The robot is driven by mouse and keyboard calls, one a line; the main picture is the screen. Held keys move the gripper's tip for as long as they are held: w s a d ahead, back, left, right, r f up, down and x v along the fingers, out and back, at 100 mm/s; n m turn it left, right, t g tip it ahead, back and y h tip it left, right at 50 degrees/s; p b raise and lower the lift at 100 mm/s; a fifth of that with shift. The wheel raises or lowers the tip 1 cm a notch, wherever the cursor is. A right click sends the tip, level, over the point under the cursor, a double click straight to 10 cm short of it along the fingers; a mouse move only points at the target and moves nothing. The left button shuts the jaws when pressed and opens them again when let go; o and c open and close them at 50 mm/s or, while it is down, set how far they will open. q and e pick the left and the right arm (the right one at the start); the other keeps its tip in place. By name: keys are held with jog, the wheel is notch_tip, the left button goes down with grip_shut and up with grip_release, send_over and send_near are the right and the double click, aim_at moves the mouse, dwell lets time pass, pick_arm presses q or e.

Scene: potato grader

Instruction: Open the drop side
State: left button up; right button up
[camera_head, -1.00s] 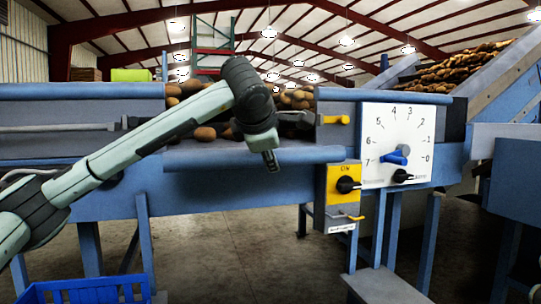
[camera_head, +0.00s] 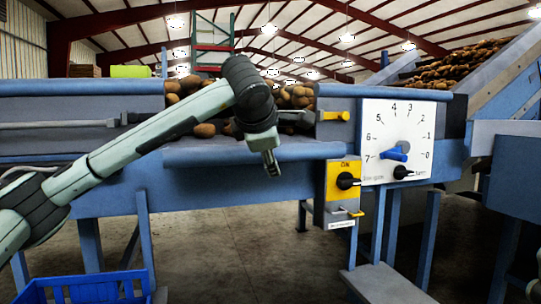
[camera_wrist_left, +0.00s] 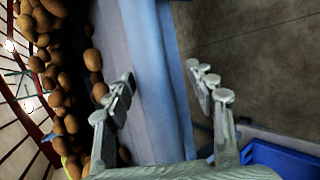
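The drop side appears to be the blue panel (camera_head: 215,154) in the gap of the grader's front wall. It sits low, below the wall tops on both sides, and potatoes (camera_head: 293,97) show behind it. My left gripper (camera_head: 271,163) hangs over its front edge, pointing down. In the left wrist view, the gripper (camera_wrist_left: 163,82) is open, with its fingers spread to either side of the blue panel (camera_wrist_left: 160,60). I cannot tell whether a finger touches it. A yellow latch handle (camera_head: 335,116) sits on the wall right of the gap.
A white dial board (camera_head: 410,130) with a blue pointer and black knob is right of the gap. A blue crate (camera_head: 85,288) stands at lower left. The floor (camera_head: 240,245) below the grader is open.

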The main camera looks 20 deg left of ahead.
pick_arm(q)
jog(key=v, duration=1.1)
jog(key=shift+s, duration=0.4)
jog(key=shift+r, duration=0.15)
